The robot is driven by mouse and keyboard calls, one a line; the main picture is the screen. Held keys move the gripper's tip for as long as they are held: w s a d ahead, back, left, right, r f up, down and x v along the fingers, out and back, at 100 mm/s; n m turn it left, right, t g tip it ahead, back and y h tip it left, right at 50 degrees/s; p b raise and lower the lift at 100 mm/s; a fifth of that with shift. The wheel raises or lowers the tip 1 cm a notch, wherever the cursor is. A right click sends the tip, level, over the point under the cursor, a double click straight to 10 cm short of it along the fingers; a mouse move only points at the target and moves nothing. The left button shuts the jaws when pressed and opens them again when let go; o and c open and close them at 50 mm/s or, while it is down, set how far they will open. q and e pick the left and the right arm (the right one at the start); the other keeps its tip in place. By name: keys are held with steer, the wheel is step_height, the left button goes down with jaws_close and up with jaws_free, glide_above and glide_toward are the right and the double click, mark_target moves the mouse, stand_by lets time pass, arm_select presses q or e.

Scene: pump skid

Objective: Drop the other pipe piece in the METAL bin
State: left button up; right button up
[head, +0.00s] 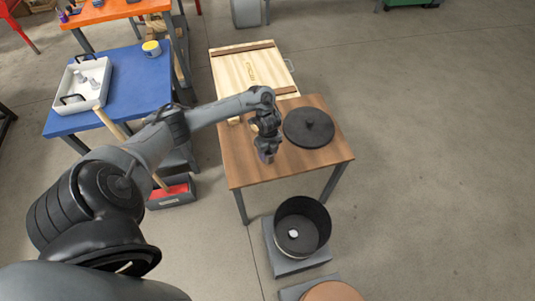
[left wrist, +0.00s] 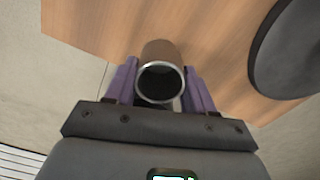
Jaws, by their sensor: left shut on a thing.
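My left gripper (head: 266,156) is above the front part of the wooden table in the head view. In the left wrist view its purple fingers stand on both sides of a short metal pipe piece (left wrist: 160,52), and it is shut on it. The pipe's open, shiny-rimmed end faces the camera. In the head view the pipe is too small to make out. A round, open black bin (head: 319,213) stands on a grey base in front of the table, with a small pale piece (head: 293,234) inside. No METAL label is readable. My right gripper is not in view.
A black round lid (head: 308,127) lies on the wooden table (head: 240,174), right of my gripper. A wooden crate (head: 245,72) is behind. A brown-topped round container (head: 332,292) is at the bottom edge. A white tray (head: 83,85) sits on the blue table (head: 125,100).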

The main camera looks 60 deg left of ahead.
arm_select(q)
steer(key=w+d+r+p, duration=0.4)
steer(key=d+r+p, duration=0.1)
steer(key=d, duration=0.5)
steer(key=shift+w+d+r, duration=0.2)
steer(key=shift+d+r, duration=0.1)
steer(key=shift+r, duration=0.45)
